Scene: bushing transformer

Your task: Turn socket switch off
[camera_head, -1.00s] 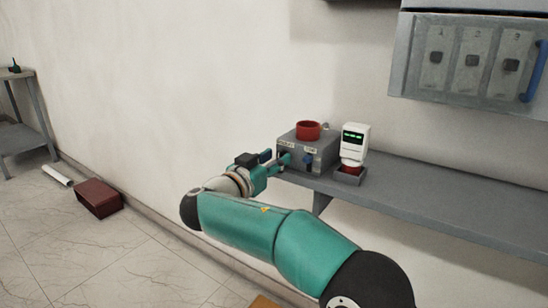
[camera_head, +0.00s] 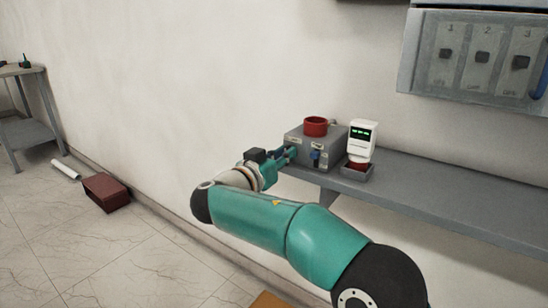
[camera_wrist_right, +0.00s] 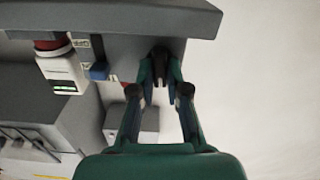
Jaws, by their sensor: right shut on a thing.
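The grey socket box (camera_head: 296,137) stands on the shelf with a red round socket (camera_head: 316,126) on top. On its front is a blue switch (camera_head: 315,158), which also shows in the right wrist view (camera_wrist_right: 98,71), beside small labels. My right gripper (camera_head: 289,154) is at the left part of the box front. In the wrist view its fingers (camera_wrist_right: 160,82) are closed around a dark switch handle (camera_wrist_right: 159,56), to the right of the blue switch there. The fingers hide part of the handle. My left gripper is not in view.
A white device (camera_head: 361,135) with a green display stands in a small tray right of the box. The grey shelf (camera_head: 440,188) runs on to the right under a wall panel (camera_head: 482,62). A dark red box (camera_head: 106,192) lies on the floor at left.

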